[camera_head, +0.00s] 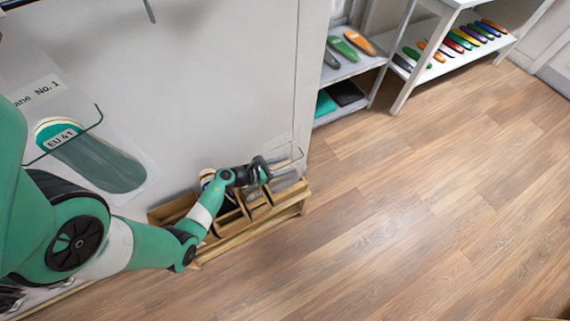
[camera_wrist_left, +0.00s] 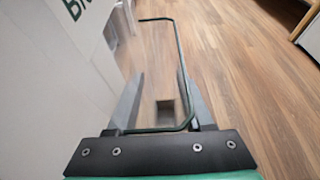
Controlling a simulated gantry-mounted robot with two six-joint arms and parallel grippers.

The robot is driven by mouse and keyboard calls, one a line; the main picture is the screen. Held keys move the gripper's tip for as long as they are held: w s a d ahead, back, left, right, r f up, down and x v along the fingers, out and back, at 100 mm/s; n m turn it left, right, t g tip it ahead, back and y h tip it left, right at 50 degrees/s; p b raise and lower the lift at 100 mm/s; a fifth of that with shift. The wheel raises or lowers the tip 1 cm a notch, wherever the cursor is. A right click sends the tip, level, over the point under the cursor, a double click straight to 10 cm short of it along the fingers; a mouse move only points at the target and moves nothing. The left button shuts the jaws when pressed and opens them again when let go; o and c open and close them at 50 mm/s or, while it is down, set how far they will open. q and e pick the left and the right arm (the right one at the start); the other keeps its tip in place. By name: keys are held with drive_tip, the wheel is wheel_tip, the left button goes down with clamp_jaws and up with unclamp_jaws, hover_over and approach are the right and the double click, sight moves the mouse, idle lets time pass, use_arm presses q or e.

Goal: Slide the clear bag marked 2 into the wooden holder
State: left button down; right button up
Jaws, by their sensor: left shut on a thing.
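My left gripper (camera_head: 264,169) is above the right end of the wooden holder (camera_head: 290,200), an open box with several compartments on the floor side by the wall. In the left wrist view, my left gripper (camera_wrist_left: 160,108) is shut on a clear bag (camera_wrist_left: 160,50), seen as a see-through sheet with a dark green rim standing out past the fingers. In the head view the clear bag (camera_head: 287,158) is only a faint pale outline beside the fingers. No mark 2 is readable on it. My right gripper is not seen.
A grey panel (camera_head: 230,80) stands close behind the holder. A clear sleeve with a green insole (camera_head: 95,158) marked EU 41 is at the left. Shelves (camera_head: 405,70) with coloured insoles stand at the back right. The wooden floor (camera_head: 430,200) is clear on the right.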

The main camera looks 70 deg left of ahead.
use_arm(q)
drive_tip(key=shift+f, duration=0.35)
drive_tip(key=shift+c, duration=1)
unclamp_jaws()
drive_tip(key=p+v, duration=0.5)
drive_tip(key=v, duration=0.6)
drive_tip(key=shift+s, duration=0.3)
drive_tip(key=shift+r, duration=0.15)
